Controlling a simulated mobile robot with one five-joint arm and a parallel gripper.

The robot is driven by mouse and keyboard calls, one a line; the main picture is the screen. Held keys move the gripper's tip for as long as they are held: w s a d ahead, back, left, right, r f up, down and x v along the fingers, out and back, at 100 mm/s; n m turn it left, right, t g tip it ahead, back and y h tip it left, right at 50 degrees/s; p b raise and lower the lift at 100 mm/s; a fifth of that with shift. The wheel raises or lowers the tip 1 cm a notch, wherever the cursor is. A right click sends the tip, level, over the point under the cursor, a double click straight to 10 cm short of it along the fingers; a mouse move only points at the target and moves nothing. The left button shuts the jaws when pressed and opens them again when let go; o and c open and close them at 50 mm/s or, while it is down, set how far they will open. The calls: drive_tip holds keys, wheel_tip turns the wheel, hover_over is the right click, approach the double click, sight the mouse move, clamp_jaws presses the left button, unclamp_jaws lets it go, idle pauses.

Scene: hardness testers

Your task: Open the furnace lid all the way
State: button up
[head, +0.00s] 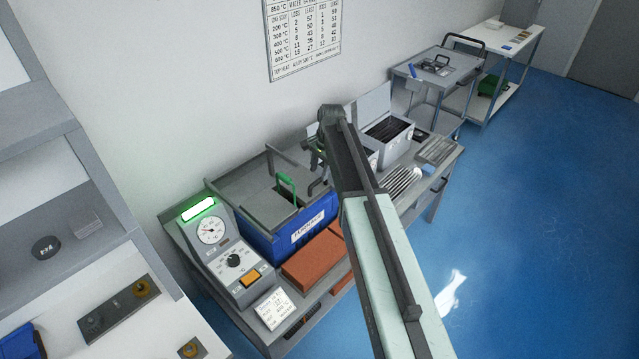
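The furnace (262,241) is a blue box with a white "FURNACE" label, standing on a grey bench against the wall. Its grey lid (248,198) lies flat across the top and looks closed. A green handle (287,186) stands up from the lid. My gripper (317,187) is dark and hangs from the end of my arm, just right of the green handle and apart from it in the picture. My arm partly hides it, and its fingers are too small to tell whether they are open or shut.
A control panel (233,255) with a dial and lit green display stands left of the furnace. Red-brown bricks (309,262) lie in front. A grey open-topped box (391,136) and a ridged tray (402,187) are to the right. Blue floor (530,200) is clear at right.

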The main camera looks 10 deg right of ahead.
sight(318, 181)
drive_tip(key=f+b, duration=0.2)
drive_tip(key=f, duration=0.1)
drive_tip(key=f+b, duration=0.1)
drive_tip(key=shift+w+a+f, duration=0.2)
drive_tip(key=shift+w+a, duration=0.05)
drive_tip(key=shift+w, duration=0.1)
drive_tip(key=shift+r, duration=0.15)
clamp_jaws()
idle(0.5)
